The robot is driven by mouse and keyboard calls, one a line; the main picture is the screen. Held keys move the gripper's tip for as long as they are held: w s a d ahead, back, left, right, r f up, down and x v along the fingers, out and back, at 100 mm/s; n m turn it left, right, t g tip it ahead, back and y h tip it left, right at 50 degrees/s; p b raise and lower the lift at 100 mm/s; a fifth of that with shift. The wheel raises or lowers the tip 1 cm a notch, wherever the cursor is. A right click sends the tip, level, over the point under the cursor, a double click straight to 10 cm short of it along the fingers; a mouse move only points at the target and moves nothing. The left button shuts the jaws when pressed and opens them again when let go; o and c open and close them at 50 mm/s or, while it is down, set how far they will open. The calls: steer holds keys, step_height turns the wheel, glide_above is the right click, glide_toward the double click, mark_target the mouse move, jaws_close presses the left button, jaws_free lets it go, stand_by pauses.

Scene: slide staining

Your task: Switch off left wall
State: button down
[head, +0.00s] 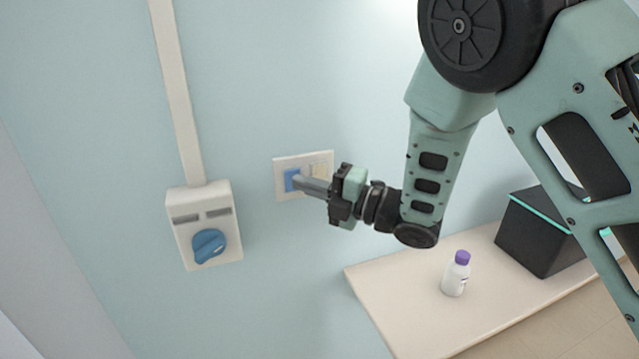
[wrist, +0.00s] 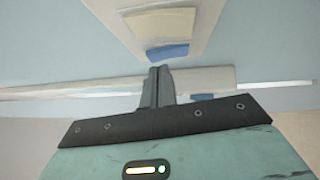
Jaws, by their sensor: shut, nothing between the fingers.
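A white wall switch plate (head: 280,166) is on the pale blue wall, with a blue rocker (head: 290,180) on its left and a cream rocker (head: 321,169) on its right. My gripper (head: 299,182) is shut and empty, its fingertips in front of the blue rocker and partly hiding it. In the wrist view the shut fingertips (wrist: 157,71) lie just below the blue rocker (wrist: 167,52), with the cream rocker (wrist: 160,26) beyond it. I cannot tell whether the fingertips touch the rocker or which way it is tilted.
A white wall box (head: 222,246) with a blue rotary knob (head: 208,245) is left of the plate, below a vertical conduit (head: 177,90). A pale counter (head: 400,299) at lower right holds a purple-capped white bottle (head: 456,275) and a black box (head: 540,235).

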steer(key=shift+w, duration=0.3)
steer(key=shift+a, duration=0.1)
steer(key=shift+w+r, duration=0.2)
steer(key=shift+w, duration=0.05)
steer(key=shift+f, duration=0.1)
steer(key=shift+s, duration=0.1)
